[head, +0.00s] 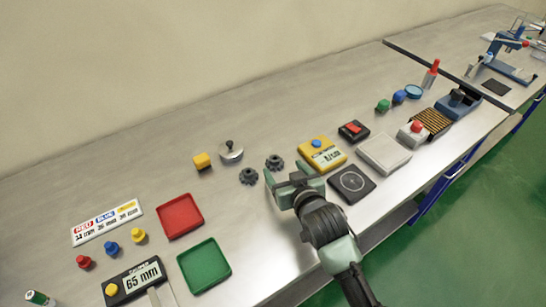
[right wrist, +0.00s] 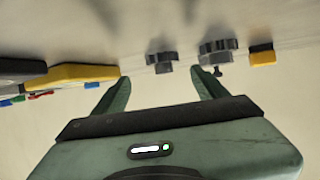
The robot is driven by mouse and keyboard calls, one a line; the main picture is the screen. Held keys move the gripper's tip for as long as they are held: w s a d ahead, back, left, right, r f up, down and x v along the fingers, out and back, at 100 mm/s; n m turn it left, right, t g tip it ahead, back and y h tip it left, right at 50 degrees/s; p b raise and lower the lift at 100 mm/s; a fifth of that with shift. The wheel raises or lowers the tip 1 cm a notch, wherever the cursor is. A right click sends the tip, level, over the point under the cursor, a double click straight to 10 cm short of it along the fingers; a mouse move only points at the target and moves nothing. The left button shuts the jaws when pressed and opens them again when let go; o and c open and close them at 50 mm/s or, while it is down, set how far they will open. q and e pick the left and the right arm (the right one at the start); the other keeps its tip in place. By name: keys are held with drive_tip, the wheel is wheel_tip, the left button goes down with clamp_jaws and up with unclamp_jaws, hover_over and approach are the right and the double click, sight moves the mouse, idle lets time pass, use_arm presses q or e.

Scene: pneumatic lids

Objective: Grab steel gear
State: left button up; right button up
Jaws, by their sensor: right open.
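Two dark toothed gears stand on the steel bench, left of my right gripper (head: 286,182) in the head view. One gear (head: 249,176) is in front of a round knobbed metal pot; the other gear (head: 274,162) is closer to my gripper. My right gripper is open and empty, its fingers pointing toward the gears. In the right wrist view, which looks upside down, one gear (right wrist: 162,57) shows between the fingertips and apart from them. The other gear (right wrist: 215,46) is near the right fingertip, overlapping the pot. My left gripper is not in view.
The knobbed pot (head: 231,152) and a yellow block (head: 202,161) stand behind the gears. A yellow meter (head: 322,155) and a black pad (head: 351,184) are right of the gripper. Red (head: 180,215) and green (head: 204,265) trays lie left. Bench in front of the gears is clear.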

sight(277, 163)
drive_tip(key=shift+w+a+f+p, duration=0.15)
drive_tip(key=shift+w+a+p, duration=0.25)
drive_tip(key=shift+w, duration=0.3)
drive_tip(key=x, duration=0.2)
drive_tip(key=shift+w+a+f, duration=0.2)
drive_tip(key=shift+w+a, duration=0.1)
drive_tip(key=shift+w+a+f, duration=0.1)
drive_tip(key=shift+w+f, duration=0.05)
drive_tip(key=shift+w, duration=0.2)
drive_tip(key=shift+w+f, duration=0.15)
drive_tip(key=c, duration=1.2)
clamp_jaws()
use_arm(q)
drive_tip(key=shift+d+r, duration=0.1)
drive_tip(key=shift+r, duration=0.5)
